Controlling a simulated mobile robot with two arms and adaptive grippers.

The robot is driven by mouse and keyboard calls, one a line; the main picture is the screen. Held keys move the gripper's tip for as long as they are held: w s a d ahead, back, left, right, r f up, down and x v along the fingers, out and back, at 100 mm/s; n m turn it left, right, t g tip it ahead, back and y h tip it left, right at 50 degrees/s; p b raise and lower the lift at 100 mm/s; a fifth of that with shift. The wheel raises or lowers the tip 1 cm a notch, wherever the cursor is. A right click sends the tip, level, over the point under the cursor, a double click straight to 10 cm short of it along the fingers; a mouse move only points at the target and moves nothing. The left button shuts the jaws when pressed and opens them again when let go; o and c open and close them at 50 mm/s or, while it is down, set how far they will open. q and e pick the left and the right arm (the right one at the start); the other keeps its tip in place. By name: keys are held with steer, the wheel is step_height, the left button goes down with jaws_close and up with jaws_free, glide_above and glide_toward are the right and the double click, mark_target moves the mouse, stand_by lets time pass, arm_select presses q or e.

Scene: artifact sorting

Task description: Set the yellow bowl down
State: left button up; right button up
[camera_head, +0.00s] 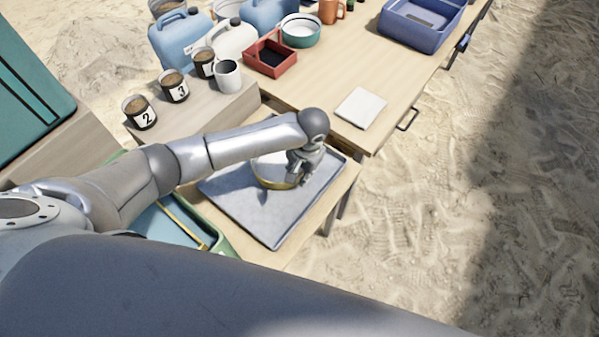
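The yellow bowl (272,183) is over the grey tray (233,204) on the low wooden table. I cannot tell whether it rests on the tray or hangs just above it. My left gripper (297,177) comes down at the bowl's right side, and its fingers are at the rim. The fingers are too small and partly hidden, so I cannot see whether they are closed on the rim. My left forearm covers part of the tray's far left side. My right gripper is not in view.
Numbered cups (143,118) and a grey mug (228,76) stand on a wooden block at left. A red box (271,57), a white-and-green bowl (301,31), a white square (361,108) and a blue crate (422,22) are on the far table. The tray's near part is clear.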

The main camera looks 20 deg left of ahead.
arm_select(q)
step_height(320, 180, up, 10)
steer(key=d, duration=0.1)
steer(key=shift+s+d+r, duration=0.15)
steer(key=shift+s, duration=0.05)
stand_by(0.5)
